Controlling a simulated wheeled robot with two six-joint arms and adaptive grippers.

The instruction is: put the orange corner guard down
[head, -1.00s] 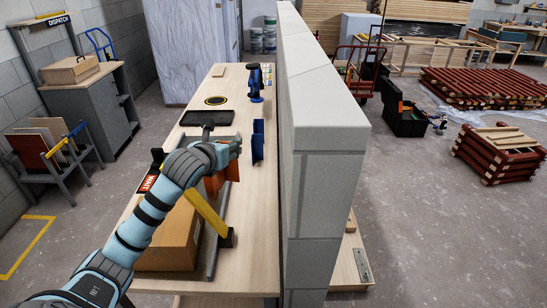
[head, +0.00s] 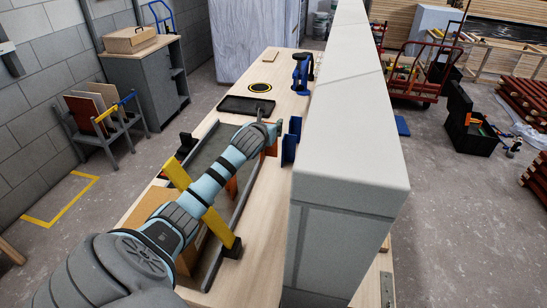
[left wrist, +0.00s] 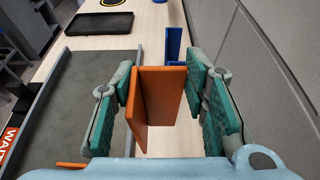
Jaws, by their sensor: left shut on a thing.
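My left gripper (left wrist: 158,92) is shut on the orange corner guard (left wrist: 160,95), an L-shaped piece held upright between the teal finger pads. In the head view the left gripper (head: 268,132) is over the bench (head: 262,220), and part of the guard (head: 271,147) shows under it. The guard is beside a grey mat (left wrist: 75,95) framed by a rail. I cannot tell how high its lower end is above the bench. Another orange piece (left wrist: 70,164) shows at the mat's near end. My right gripper is in neither view.
A blue angled piece (head: 290,143) stands just beyond the gripper, near the tall grey block wall (head: 345,160) on the right. A black tray (head: 247,105) lies farther back. Bare bench lies between the rail and wall.

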